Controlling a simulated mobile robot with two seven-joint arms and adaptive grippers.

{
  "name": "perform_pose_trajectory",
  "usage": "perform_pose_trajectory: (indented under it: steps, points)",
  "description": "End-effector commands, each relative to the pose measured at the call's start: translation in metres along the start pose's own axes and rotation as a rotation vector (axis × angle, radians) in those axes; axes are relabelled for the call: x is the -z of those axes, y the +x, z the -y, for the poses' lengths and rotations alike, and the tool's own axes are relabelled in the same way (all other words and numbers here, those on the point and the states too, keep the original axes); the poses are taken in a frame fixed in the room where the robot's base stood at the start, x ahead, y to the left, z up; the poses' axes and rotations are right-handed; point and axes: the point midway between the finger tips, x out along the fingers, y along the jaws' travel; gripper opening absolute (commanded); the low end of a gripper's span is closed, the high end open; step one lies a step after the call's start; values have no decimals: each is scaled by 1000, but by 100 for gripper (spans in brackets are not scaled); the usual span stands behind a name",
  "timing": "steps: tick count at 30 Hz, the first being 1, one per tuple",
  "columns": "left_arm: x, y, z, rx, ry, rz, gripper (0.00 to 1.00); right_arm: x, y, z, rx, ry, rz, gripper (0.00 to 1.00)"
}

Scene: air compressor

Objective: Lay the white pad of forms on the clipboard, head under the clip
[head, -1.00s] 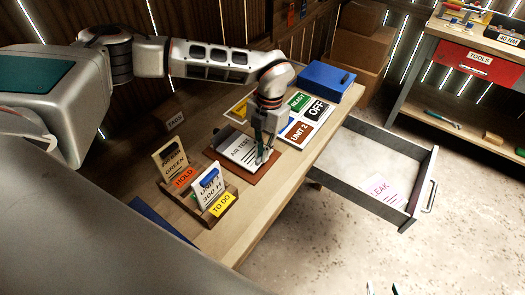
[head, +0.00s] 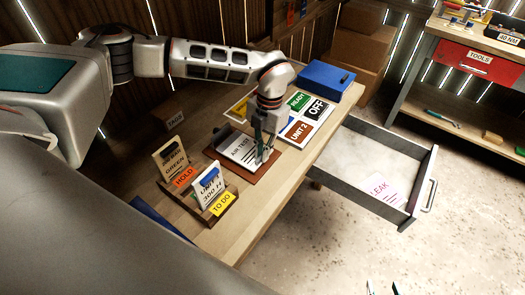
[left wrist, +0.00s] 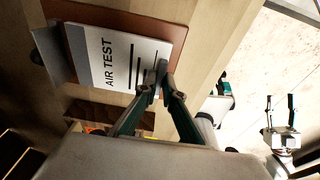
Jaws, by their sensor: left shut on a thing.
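The white pad of forms (head: 238,150), headed AIR TEST, lies over the brown clipboard (head: 252,179) on the bench. In the left wrist view the pad (left wrist: 120,60) covers most of the clipboard (left wrist: 150,16), whose brown rim shows around it. A grey metal clip (left wrist: 50,52) is at the pad's head end; I cannot tell whether the head is under it. My left gripper (head: 262,160) is shut on the pad's foot edge, its fingertips (left wrist: 163,80) together there. My right gripper (head: 383,289) is open and empty, away from the bench; it also shows in the left wrist view (left wrist: 280,104).
Beside the clipboard are a signboard (head: 301,134) and a blue box (head: 327,82). A wooden tag rack (head: 215,215) stands in front. An open drawer (head: 365,150) holding a LEAK tag (head: 382,190) juts out at the right.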

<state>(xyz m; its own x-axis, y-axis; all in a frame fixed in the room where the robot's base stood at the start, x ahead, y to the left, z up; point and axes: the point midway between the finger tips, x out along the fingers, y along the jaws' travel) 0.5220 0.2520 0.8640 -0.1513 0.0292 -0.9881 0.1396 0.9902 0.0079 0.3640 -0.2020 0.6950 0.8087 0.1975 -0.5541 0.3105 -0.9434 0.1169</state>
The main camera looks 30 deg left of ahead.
Motion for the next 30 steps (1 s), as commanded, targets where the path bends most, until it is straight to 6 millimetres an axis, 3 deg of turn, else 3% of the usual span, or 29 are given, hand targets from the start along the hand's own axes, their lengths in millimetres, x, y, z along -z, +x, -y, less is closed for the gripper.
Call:
perform_pose_trajectory:
  steps: [29,30]
  points:
    - [-2,13,0,0,0,0,0,-5,3,1,1,0,1,40]
    - [-2,13,0,0,0,0,10,-5,3,1,1,0,0,40]
